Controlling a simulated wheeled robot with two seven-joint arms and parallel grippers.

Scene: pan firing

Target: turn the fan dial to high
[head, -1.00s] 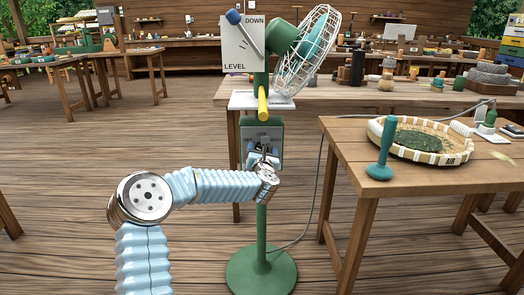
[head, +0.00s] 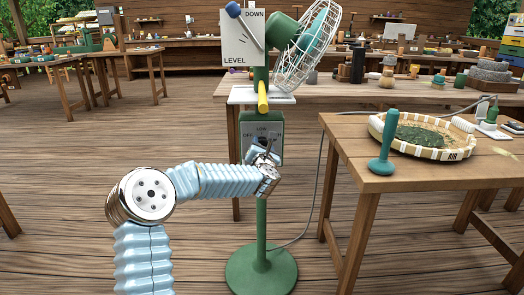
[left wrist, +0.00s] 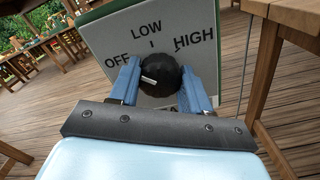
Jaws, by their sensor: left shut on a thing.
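The fan dial is a black round knob (left wrist: 160,72) on a grey panel (left wrist: 112,37) marked OFF, LOW and HIGH. A short white mark shows on the left part of the knob's face, on the OFF side; exactly where it points is hard to tell. My left gripper (left wrist: 160,84) is shut on the knob, one blue finger on each side. In the head view my left gripper (head: 267,152) is at the panel (head: 248,151) on the green stand, covering part of it. My right gripper is not in view.
A wooden table (head: 455,178) at the right holds a woven tray (head: 459,154) of dark leaves and a teal stamp-like tool (head: 383,145). A white DOWN/LEVEL board (head: 240,40) stands by the fan. A cable (head: 318,190) hangs right of the stand. The floor at left is open.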

